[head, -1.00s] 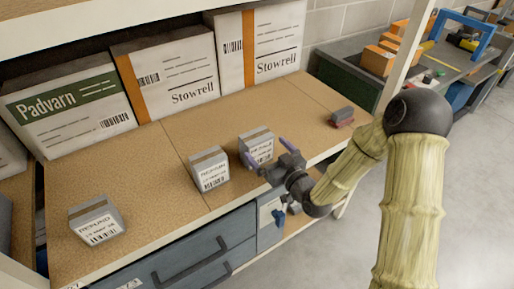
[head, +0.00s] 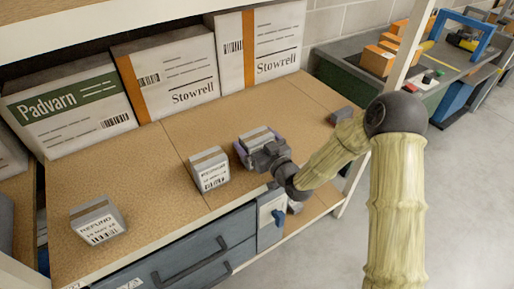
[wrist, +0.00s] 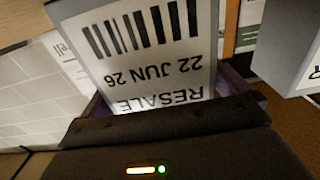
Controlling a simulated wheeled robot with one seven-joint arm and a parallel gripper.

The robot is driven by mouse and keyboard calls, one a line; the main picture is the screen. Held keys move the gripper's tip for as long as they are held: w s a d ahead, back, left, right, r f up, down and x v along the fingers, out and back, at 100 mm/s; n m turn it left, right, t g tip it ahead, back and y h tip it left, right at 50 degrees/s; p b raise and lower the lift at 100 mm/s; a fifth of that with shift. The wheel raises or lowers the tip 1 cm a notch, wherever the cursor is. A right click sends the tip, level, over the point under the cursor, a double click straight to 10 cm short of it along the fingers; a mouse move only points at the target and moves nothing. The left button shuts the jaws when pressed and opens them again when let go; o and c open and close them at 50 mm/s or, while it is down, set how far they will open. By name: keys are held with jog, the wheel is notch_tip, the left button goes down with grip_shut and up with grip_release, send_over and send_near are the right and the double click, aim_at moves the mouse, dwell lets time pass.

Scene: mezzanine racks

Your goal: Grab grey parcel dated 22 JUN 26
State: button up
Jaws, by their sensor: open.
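The grey parcel (head: 258,133) stands on the shelf, mostly behind my gripper (head: 260,145) in the head view. In the wrist view the parcel (wrist: 150,45) fills the upper middle; its white label reads upside down "RESALE", "22 JUN 26" under a barcode. My gripper (wrist: 172,100) is open, with one purple finger on each side of the parcel's near end. Whether the fingers touch it cannot be told. A second grey parcel (head: 209,170) stands just left of it. A third, labelled "REFUND" (head: 98,222), sits at the far left.
Large Stowrell (head: 175,75) and Padvarn (head: 68,110) boxes line the shelf back. Blue drawers (head: 195,245) are under the shelf front. Part of a neighbouring parcel (wrist: 285,50) is close at right in the wrist view.

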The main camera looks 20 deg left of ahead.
dwell(0.4)
jog(key=c, duration=1)
jog(key=shift+r, duration=0.1)
notch_tip(320, 180, up, 10)
jog(key=shift+f+p, duration=0.1)
jog(key=shift+p, duration=0.35)
